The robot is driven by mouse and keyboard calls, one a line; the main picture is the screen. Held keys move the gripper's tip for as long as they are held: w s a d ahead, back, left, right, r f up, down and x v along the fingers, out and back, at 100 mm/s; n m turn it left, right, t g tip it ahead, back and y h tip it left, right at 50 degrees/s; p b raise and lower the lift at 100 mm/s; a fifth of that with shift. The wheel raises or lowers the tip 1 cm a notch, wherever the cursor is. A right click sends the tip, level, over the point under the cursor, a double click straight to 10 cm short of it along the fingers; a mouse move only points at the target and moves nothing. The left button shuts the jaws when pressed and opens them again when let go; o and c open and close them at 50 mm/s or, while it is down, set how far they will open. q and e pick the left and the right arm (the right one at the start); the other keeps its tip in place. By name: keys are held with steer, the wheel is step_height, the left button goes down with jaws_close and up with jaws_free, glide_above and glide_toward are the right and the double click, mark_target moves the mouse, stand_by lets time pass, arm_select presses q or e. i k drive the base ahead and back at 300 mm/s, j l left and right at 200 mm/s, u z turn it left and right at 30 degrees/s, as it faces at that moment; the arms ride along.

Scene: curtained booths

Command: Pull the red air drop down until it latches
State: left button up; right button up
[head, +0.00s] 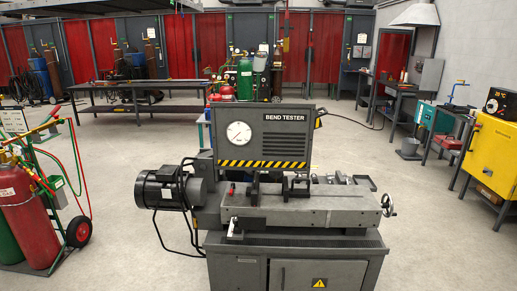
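A thin hanging drop line (286,22) comes down from the top edge near the picture's centre, in front of the far red curtains. It has a small reddish part, but it is too small and far off to tell its fitting or whether it is latched. Its upper end is cut off by the frame. Neither of my grippers is in view.
A grey bend tester (290,215) with a motor blocks the middle foreground. A red cylinder (32,215) on a cart stands at left. A long dark table (150,84) crosses behind. A yellow cabinet (492,158) stands at right.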

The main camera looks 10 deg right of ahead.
mark_target(286, 40)
steer(key=i+l+z, duration=0.35)
steer(key=l+z, duration=0.15)
steer(key=i+l+z, duration=0.75)
steer(key=z, duration=0.2)
steer(key=i+z, duration=0.5)
steer(key=i+l+z, duration=0.2)
steer(key=i, duration=1.7)
steer(key=i+j+u, duration=0.25)
steer(key=i+u, duration=0.15)
steer(key=i+j+u, duration=0.1)
steer(key=i+u, duration=0.75)
steer(key=i+l+u, duration=0.15)
steer(key=i+u, duration=1.05)
steer(key=u, duration=0.2)
steer(key=i+l+u, duration=0.3)
steer(key=u, duration=0.2)
steer(key=i+l+u, duration=0.3)
steer(key=u, duration=0.15)
steer(key=i+l+u, duration=0.35)
steer(key=l+u, duration=0.15)
steer(key=i+l+u, duration=0.1)
steer(key=l+u, duration=0.15)
steer(key=l, duration=0.1)
